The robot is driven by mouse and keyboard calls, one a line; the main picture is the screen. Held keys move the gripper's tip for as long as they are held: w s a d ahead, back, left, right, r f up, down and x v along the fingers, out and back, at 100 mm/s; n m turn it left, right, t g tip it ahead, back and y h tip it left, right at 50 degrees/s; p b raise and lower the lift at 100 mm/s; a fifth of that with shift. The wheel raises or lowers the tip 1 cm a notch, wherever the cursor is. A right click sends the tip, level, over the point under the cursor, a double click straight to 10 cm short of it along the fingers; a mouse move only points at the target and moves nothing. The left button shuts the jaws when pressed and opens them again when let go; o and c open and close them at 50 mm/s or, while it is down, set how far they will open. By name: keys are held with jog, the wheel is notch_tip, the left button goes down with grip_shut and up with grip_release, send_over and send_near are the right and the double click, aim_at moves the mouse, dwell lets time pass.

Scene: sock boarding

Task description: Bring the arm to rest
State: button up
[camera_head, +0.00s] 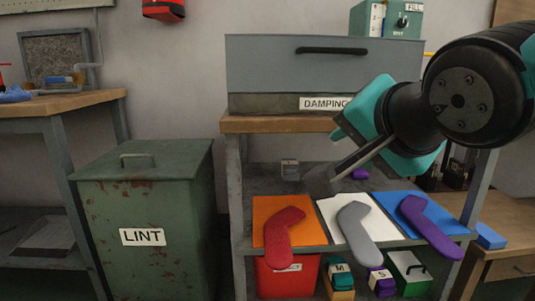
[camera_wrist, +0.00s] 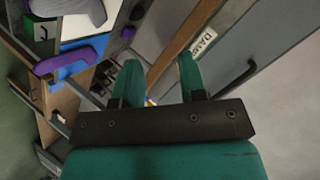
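My arm reaches in from the right of the head view, above the shelf stand. My gripper (camera_wrist: 158,72) shows two teal fingers standing apart in the wrist view, with nothing held between them. In the head view the fingertips are hard to make out. Below the arm, a red sock-shaped piece (camera_head: 283,236) lies on an orange mat (camera_head: 266,207), a grey one (camera_head: 357,232) on a white mat (camera_head: 331,212), and a purple one (camera_head: 430,227) on a blue mat (camera_head: 371,198). My gripper is apart from all three.
A grey cabinet labelled DAMPING (camera_head: 270,70) stands behind the arm on a wooden top (camera_head: 275,124). A rusty green LINT bin (camera_head: 143,190) stands left of the shelf. Small red, yellow, purple and green containers sit underneath. A wooden bench (camera_head: 85,100) is at far left.

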jog(key=s+d+f+n+g+y+p, duration=0.1)
jog(key=s+d+f+n+g+p, duration=0.2)
jog(key=s+n+g, duration=0.4)
jog(key=s+f+n+g+y+p, duration=0.1)
jog(key=s+f+n+g+p, duration=0.2)
jog(key=s+n+g+p, duration=0.35)
notch_tip(320, 180, up, 38)
jog(key=n+t+p, duration=0.1)
jog(key=p, duration=3.5)
jog(key=shift+s+f+n, duration=0.25)
jog(key=shift+s+n, duration=0.1)
jog(key=shift+s, duration=0.05)
